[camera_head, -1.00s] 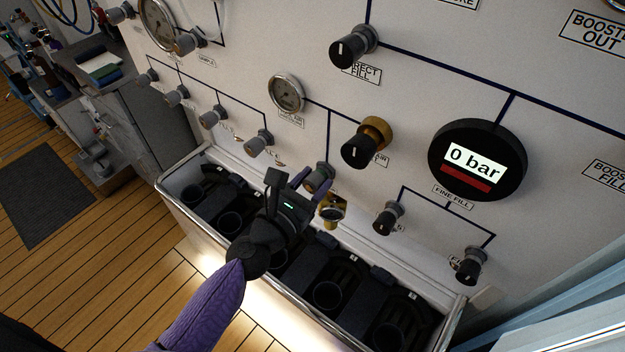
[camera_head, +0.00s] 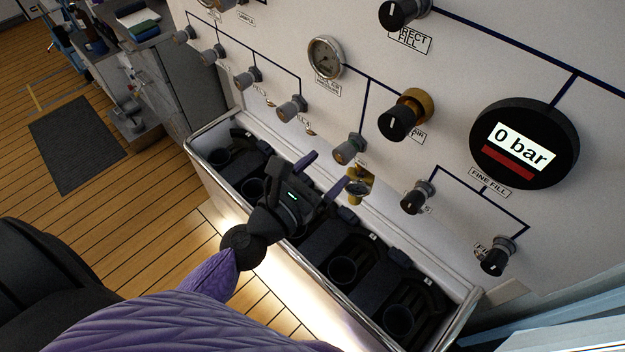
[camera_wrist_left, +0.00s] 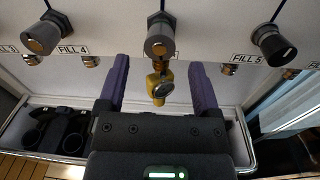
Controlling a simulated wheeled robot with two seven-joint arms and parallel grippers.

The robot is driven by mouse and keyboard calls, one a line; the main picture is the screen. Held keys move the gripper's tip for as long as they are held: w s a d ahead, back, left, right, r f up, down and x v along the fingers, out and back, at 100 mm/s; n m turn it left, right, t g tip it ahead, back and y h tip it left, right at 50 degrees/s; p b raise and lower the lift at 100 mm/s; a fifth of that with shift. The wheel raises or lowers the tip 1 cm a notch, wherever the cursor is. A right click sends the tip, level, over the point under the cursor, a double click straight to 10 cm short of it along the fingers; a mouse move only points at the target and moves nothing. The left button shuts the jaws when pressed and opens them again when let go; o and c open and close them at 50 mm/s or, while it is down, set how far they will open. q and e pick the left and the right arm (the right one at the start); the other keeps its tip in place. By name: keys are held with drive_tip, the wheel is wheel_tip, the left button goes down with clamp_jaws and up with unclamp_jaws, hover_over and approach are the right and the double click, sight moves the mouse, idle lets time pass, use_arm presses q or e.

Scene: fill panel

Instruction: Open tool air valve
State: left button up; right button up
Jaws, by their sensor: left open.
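A grey valve knob (camera_head: 350,148) with an orange-brown end sits on the white panel, on the line below the small gauge (camera_head: 325,57). Its label is too small and partly hidden to read fully. In the left wrist view the knob (camera_wrist_left: 160,38) is at the top centre, above a brass fitting (camera_wrist_left: 160,82). My left gripper (camera_head: 323,172) is open and empty, below and in front of the knob. Its purple fingers stand to either side of the brass fitting in the wrist view. My right gripper is not in view.
A black knob with a brass collar (camera_head: 400,118) is up and right of the valve. Fill knobs stand on both sides, including one by FILL 5 (camera_wrist_left: 272,42). A trough (camera_head: 205,165) with black holders runs below the panel. A round display (camera_head: 524,143) reads 0 bar.

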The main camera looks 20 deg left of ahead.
use_arm(q)
drive_tip(key=b+v, duration=0.1)
drive_tip(key=v, duration=0.3)
drive_tip(key=shift+s, duration=0.25)
